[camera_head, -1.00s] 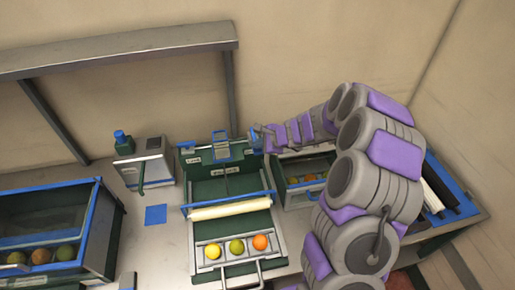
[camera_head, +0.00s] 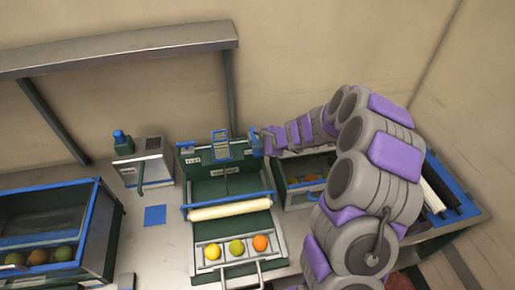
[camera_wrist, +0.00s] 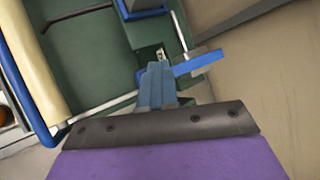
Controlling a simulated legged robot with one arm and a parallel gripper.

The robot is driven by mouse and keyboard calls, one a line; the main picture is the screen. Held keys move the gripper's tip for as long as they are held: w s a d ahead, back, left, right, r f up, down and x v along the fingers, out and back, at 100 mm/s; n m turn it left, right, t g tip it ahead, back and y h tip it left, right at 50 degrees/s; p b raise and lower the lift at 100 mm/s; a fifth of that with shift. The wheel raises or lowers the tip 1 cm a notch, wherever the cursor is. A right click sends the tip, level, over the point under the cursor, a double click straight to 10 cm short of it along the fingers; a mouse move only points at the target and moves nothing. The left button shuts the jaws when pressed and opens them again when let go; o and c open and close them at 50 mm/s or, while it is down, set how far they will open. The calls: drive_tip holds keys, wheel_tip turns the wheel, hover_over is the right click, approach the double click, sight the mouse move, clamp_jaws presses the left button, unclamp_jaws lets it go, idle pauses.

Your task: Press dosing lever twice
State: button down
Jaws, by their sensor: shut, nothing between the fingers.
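The green machine (camera_head: 222,186) stands in the middle of the bench in the head view, with a white roller across it. At its upper right corner a blue lever-like bar (camera_wrist: 198,62) shows in the wrist view; I take it for the dosing lever, but cannot be sure. My gripper (camera_wrist: 155,72) is shut and empty, its blue fingers beside the bar's left end. Whether they touch it I cannot tell. In the head view my gripper (camera_head: 258,134) is small at the machine's upper right corner, partly merged with blue parts there.
Yellow, green and orange fruits lie in the machine's front tray (camera_head: 225,268). A box with a green lever (camera_head: 146,166) and a blue-rimmed bin (camera_head: 90,225) stand to the left. A fruit drawer (camera_head: 298,198) sits to the right, partly behind my arm. The wall is close behind.

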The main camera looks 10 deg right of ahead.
drive_tip(key=shift+f+b, duration=0.35)
drive_tip(key=shift+f, duration=0.2)
idle(0.4)
drive_tip(key=shift+r, duration=0.1)
idle(0.5)
drive_tip(key=shift+d+r+p, duration=0.1)
drive_tip(key=shift+r+p, duration=1.55)
drive_tip(key=shift+r, duration=0.1)
drive_tip(key=shift+r+p, duration=2.15)
drive_tip(key=shift+r, duration=0.35)
wheel_tip(320, 180, up, 4)
drive_tip(key=p, duration=0.5)
drive_tip(key=shift+w+f, duration=0.1)
drive_tip(key=shift+f, duration=0.05)
drive_tip(key=shift+f, duration=0.1)
